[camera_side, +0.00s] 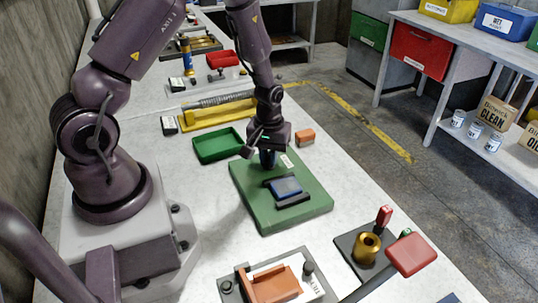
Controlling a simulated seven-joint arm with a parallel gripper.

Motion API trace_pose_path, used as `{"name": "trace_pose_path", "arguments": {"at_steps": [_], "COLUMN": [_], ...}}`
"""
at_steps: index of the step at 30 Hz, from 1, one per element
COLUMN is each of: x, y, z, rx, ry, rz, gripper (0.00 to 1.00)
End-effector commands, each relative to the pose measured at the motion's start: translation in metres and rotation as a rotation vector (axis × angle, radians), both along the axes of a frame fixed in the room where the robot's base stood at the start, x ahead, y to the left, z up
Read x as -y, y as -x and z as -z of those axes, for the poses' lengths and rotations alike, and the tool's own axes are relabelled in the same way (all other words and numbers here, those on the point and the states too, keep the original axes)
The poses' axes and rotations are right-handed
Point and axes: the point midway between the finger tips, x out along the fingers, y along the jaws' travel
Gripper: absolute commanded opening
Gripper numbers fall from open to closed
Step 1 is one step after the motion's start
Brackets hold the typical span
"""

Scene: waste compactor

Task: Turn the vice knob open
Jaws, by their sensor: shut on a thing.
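A vice (293,201) with dark jaws around a blue block (285,186) sits on a green baseplate (300,218) in the middle of the table. My gripper (267,155) points down at the back left part of this baseplate, behind the blue block. It is shut on a small, dark blue piece (267,161), which appears to be the vice knob. The gripper hides most of the knob, so its turn angle cannot be seen.
A green tray (217,146) lies left of my gripper and an orange block (305,137) right of it. A yellow fixture (215,114) with a spring stands behind. A brass cylinder (366,245), a red pad (412,255) and an orange fixture (278,286) are in front.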

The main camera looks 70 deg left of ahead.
Motion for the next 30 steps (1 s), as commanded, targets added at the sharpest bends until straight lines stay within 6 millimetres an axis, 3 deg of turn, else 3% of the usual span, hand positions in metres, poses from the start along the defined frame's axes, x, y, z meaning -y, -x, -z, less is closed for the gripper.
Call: {"name": "trace_pose_path", "arguments": {"at_steps": [18, 30], "x": [-0.0007, -0.0008], "y": [-0.0004, -0.0005], "z": [-0.0010, -0.0011], "rx": [0.001, 0.001], "ry": [-0.001, -0.001], "rz": [0.572, 0.817], "gripper": [0.00, 0.00]}}
